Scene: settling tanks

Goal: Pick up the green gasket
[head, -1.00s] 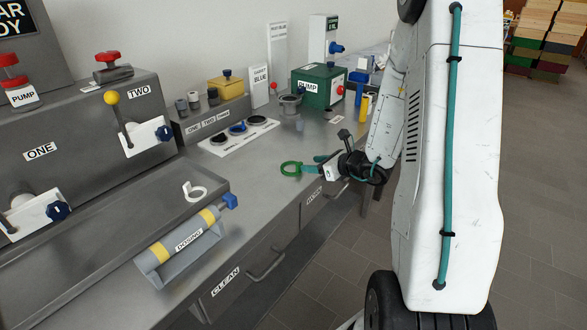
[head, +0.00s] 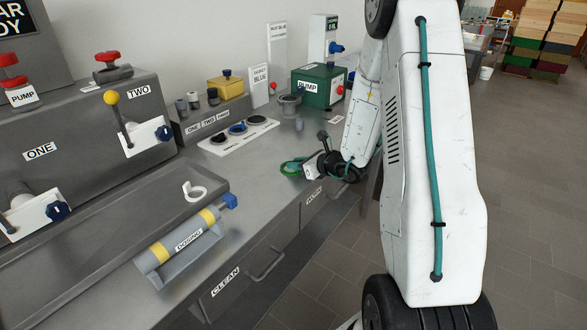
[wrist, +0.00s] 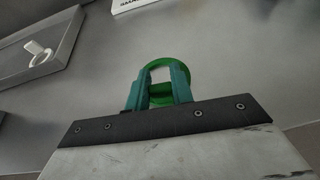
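The green gasket (head: 286,171) is a flat ring lying on the grey bench top near its front edge. In the wrist view the gasket (wrist: 160,100) shows below and between the teal fingers. My gripper (head: 300,165) is low over the bench at the gasket's right side. In the wrist view my gripper (wrist: 160,70) has its two fingers apart, overlapping the ring, with green and grey showing between them. I cannot tell whether the fingertips touch the gasket. The fingers hide part of the ring.
A white ring-shaped part (head: 194,191) lies in the tray at left. The dosing cylinder (head: 188,240) is at the front left. A white strip with dark round pieces (head: 238,135) and a green pump box (head: 318,86) stand behind. The bench around the gasket is clear.

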